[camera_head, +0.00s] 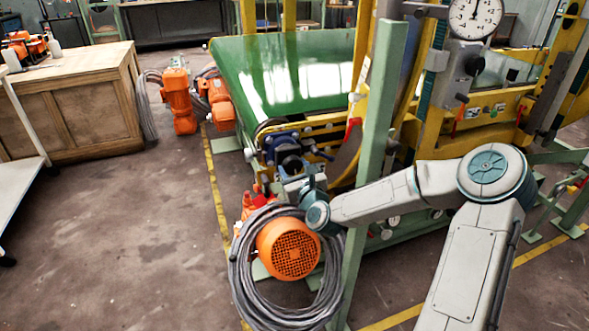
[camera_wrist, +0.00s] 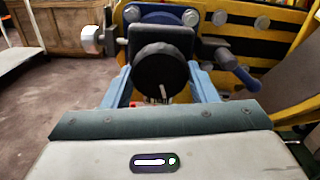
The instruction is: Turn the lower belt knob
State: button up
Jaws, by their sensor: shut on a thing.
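A round black knob (camera_wrist: 161,72) faces me in the wrist view, with a small pale mark near its lower edge. It sits on a dark block (camera_wrist: 160,36) in front of the yellow machine frame. The two light blue fingers of my gripper (camera_wrist: 160,78) reach up on the left and right sides of the knob and are shut on it. In the head view my gripper (camera_head: 294,182) is at the near end of the green belt (camera_head: 270,85), at the blue bearing unit (camera_head: 286,148).
An orange motor (camera_head: 289,249) with a coiled grey cable (camera_head: 245,292) lies just below my gripper. A green post (camera_head: 375,130) stands close beside my arm. In the wrist view a dark blue lever (camera_wrist: 228,58) is right of the knob.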

jog(key=o, duration=1)
jog(key=shift+c, duration=0.2)
jog(key=shift+s, duration=0.1)
jog(key=p+v, duration=0.7)
jog(key=v, duration=0.6)
jog(key=shift+s+p, duration=0.25)
jog(key=shift+p, duration=0.1)
jog(key=shift+d, duration=0.1)
